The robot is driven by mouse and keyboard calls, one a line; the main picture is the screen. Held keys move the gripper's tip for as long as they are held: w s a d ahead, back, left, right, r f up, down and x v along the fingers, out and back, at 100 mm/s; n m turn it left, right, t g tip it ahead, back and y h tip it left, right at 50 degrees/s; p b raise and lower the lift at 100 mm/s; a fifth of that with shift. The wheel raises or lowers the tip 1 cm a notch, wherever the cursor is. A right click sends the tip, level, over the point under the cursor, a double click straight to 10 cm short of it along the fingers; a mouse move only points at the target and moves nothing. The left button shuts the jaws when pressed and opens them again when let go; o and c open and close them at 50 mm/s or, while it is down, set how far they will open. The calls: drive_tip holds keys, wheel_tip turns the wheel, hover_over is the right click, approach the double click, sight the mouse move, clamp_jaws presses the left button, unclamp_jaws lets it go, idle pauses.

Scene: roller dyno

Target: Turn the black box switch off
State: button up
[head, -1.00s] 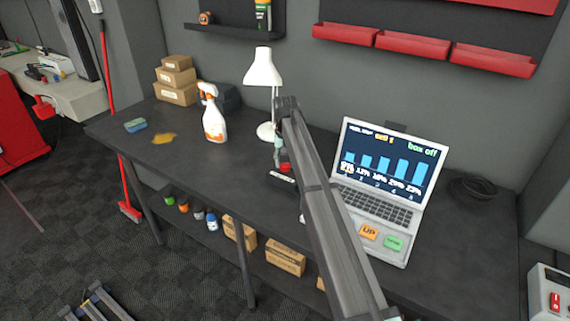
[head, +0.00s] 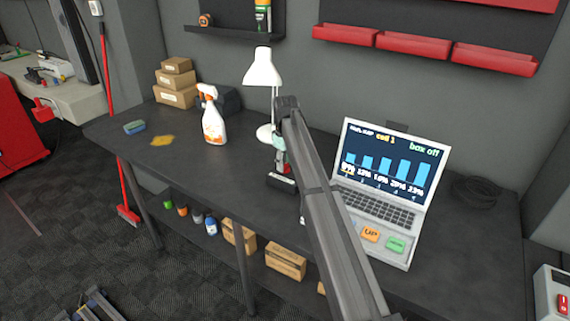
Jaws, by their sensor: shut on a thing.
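The black box (head: 281,184) sits on the dark workbench in front of the white lamp, partly covered by my arm. A small red part (head: 281,158), which looks like its switch, stands above the box. My gripper (head: 280,160) is at this red part and appears shut on it. The fingertips are small and partly hidden, so the exact hold is unclear. The laptop (head: 376,205) right of my arm shows "box off" in green on its screen, above blue bars.
The white lamp (head: 263,68) stands close behind my gripper. A spray bottle (head: 213,118), a sponge (head: 134,127) and a yellow spill (head: 162,140) are to the left. Cardboard boxes (head: 176,82) sit at the back left. The bench (head: 215,170) is clear left of the black box.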

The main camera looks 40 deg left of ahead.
sight(285, 164)
drive_tip(key=shift+f+n, duration=0.1)
drive_tip(key=shift+n, duration=0.5)
drive_tip(key=o, duration=1.1)
drive_tip(key=shift+o, duration=0.2)
wheel_tip(285, 164, up, 12)
